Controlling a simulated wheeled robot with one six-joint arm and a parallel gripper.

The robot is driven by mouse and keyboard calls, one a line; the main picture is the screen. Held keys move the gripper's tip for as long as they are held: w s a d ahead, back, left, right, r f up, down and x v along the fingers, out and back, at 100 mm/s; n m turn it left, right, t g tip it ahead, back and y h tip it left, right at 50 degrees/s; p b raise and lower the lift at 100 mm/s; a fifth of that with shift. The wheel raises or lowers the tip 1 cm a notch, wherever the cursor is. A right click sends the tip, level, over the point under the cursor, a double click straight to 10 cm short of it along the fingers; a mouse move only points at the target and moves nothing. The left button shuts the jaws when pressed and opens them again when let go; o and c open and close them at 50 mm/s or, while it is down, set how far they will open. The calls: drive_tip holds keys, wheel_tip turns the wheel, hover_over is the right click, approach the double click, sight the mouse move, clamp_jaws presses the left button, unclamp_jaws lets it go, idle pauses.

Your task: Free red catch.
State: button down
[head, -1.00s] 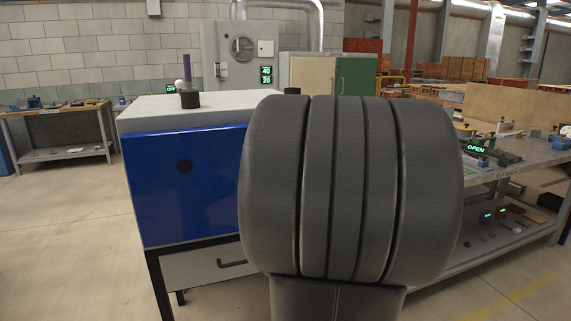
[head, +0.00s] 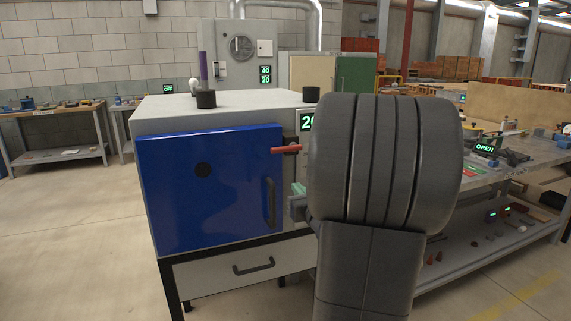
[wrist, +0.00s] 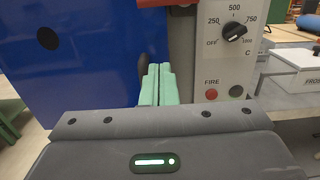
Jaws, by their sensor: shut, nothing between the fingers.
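The red catch (head: 286,150) is a short bar lying roughly level across the right edge of the blue door (head: 200,210), with its right end at a dark mount on the kiln front. In the wrist view the red catch (wrist: 158,3) shows only as a strip at the top edge. My gripper (head: 299,189) is just below and in front of it, with a visible gap. In the wrist view the green fingertips of my gripper (wrist: 158,76) are together, with nothing between them. A dark door handle (head: 270,203) is left of the fingers, partly hidden by them in the wrist view.
The kiln's control panel (wrist: 218,60) with a dial and FIRE button is just right of the fingers. A drawer (head: 245,268) is under the door. A cluttered workbench (head: 520,175) stands to the right. Open floor (head: 80,230) lies left.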

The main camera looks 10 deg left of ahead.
sight(286, 149)
drive_tip(key=w+a+r+p, duration=0.1)
drive_tip(key=w+a, duration=0.1)
drive_tip(key=w, duration=0.1)
drive_tip(key=w+a+r+p, duration=0.1)
drive_tip(key=w+a, duration=0.1)
drive_tip(key=w+a+r+p, duration=0.1)
drive_tip(key=w+a+r, duration=0.1)
drive_tip(key=w, duration=0.1)
drive_tip(key=shift+w, duration=0.3)
drive_tip(key=shift+w+r, duration=0.15)
drive_tip(key=shift+r, duration=0.1)
drive_tip(key=shift+r, duration=0.1)
drive_tip(key=shift+m+p, duration=0.3)
drive_tip(key=shift+p, duration=0.1)
drive_tip(key=shift+r, duration=0.1)
